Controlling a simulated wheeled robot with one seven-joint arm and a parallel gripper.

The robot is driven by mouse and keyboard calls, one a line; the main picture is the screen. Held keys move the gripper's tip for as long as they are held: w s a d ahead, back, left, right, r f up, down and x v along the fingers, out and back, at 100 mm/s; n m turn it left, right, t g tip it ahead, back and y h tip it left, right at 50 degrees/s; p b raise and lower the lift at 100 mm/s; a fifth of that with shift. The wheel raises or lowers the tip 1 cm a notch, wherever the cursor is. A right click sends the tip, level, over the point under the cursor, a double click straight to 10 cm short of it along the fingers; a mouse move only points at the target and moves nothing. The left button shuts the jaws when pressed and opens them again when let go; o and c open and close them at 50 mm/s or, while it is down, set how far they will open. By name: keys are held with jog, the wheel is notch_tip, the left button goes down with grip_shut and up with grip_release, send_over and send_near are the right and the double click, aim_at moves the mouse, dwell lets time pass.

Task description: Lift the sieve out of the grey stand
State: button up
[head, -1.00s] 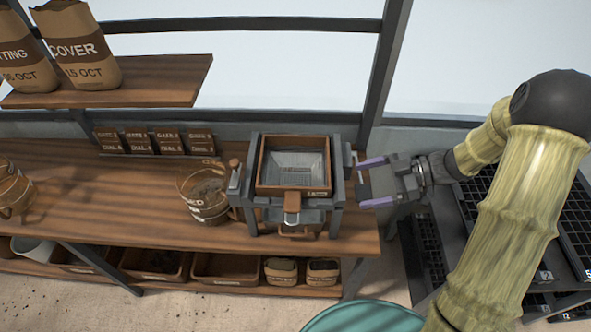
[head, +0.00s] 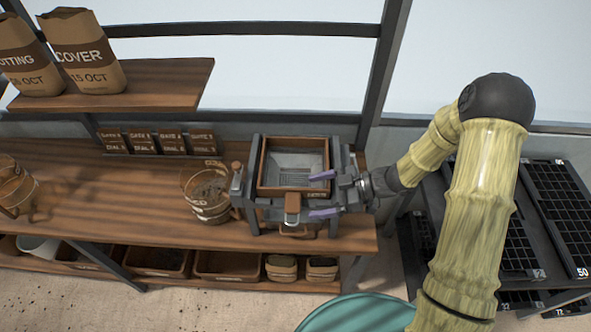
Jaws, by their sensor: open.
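The sieve (head: 265,166) is a square brown-framed box with a grey sloped inside, seated in the top of the grey stand (head: 249,206) on the bench. A brown handle (head: 292,208) sticks out at its front edge. My gripper (head: 322,194) is at the stand's right front corner, with its purple-tipped fingers pointing left. It is open, one finger over the sieve's right side and the other lower, near the front. The handle lies just left of the fingertips, not visibly held. I cannot tell whether the fingers touch the sieve.
A bucket of soil (head: 207,197) stands close left of the stand. Small labelled packets (head: 158,141) stand behind. A shelf with paper bags (head: 85,60) is at upper left. Black cell trays (head: 562,200) fill a rack at right. A teal round object (head: 355,314) is at the bottom.

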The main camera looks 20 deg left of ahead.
aim_at(289, 200)
jog(key=p+x, duration=0.2)
jog(key=x, duration=0.3)
jog(key=shift+w+a+f+p, duration=0.1)
jog(key=shift+w+p, duration=0.05)
jog(key=shift+p, duration=0.2)
dwell(0.3)
jog(key=c, duration=1.2)
jog(key=shift+r+b, duration=1.2)
jog(key=shift+r, duration=3.85)
